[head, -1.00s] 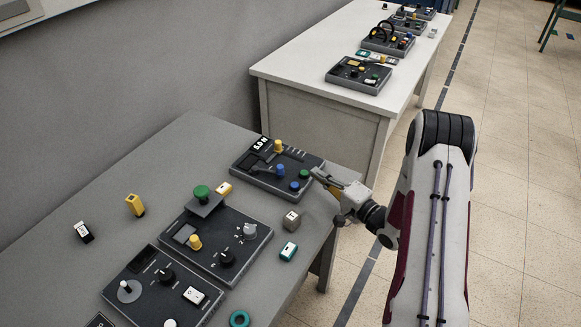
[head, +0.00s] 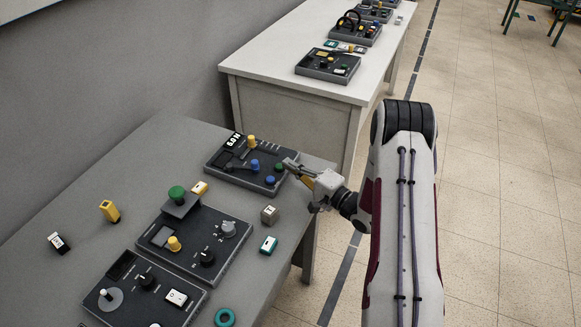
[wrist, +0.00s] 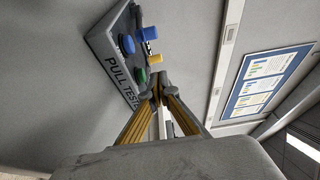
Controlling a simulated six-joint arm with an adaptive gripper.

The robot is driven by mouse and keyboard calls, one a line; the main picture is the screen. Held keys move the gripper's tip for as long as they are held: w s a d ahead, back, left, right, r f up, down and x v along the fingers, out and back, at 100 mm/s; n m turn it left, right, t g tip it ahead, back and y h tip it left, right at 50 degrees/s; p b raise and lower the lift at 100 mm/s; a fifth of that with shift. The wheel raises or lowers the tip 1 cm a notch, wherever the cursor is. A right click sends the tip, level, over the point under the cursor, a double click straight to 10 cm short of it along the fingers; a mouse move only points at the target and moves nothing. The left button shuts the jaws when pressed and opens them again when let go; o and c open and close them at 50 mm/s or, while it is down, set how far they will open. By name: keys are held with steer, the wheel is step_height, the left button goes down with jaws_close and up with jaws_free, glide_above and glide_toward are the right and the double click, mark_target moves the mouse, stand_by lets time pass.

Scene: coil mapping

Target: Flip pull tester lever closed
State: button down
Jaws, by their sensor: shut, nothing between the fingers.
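The pull tester (head: 240,170) is a dark box at the far end of the grey table, with a "6.0 N" display, a yellow knob, blue and green knobs and a lever arm near its display. In the wrist view its side reads "PULL TEST" (wrist: 122,78), with blue (wrist: 148,33), yellow and green (wrist: 140,75) knobs showing. The lever's exact state is too small to tell. My gripper (head: 287,163) is shut and empty at the tester's right end, near the green knob. In the wrist view its fingertips (wrist: 158,80) meet beside the green knob; contact cannot be told.
Other dark control panels (head: 193,240) stand nearer on the grey table (head: 70,190). Small blocks (head: 269,214), a yellow piece (head: 109,211) and a teal ring (head: 225,317) lie around them. A white table (head: 260,70) with more panels stands behind.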

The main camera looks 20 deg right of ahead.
mark_target(254, 166)
steer(key=x, duration=0.8)
steer(key=shift+w+a, duration=0.1)
steer(key=shift+s+a+r, duration=0.1)
steer(key=shift+s+a, duration=1.2)
steer(key=shift+s, duration=0.15)
steer(key=shift+s, duration=0.15)
steer(key=shift+s+a, duration=0.6)
steer(key=shift+s, duration=0.2)
steer(key=shift+s+a, duration=0.55)
steer(key=shift+s, duration=0.3)
steer(key=shift+d, duration=0.1)
steer(key=shift+w+d, duration=0.25)
steer(key=shift+d, duration=0.65)
steer(key=shift+w+d, duration=0.2)
steer(key=shift+d, duration=0.75)
steer(key=shift+s+a, duration=0.2)
steer(key=shift+s, duration=1.45)
steer(key=shift+s+a, duration=0.25)
steer(key=shift+s, duration=1.4)
steer(key=shift+s+a, duration=0.2)
steer(key=shift+s, duration=1.5)
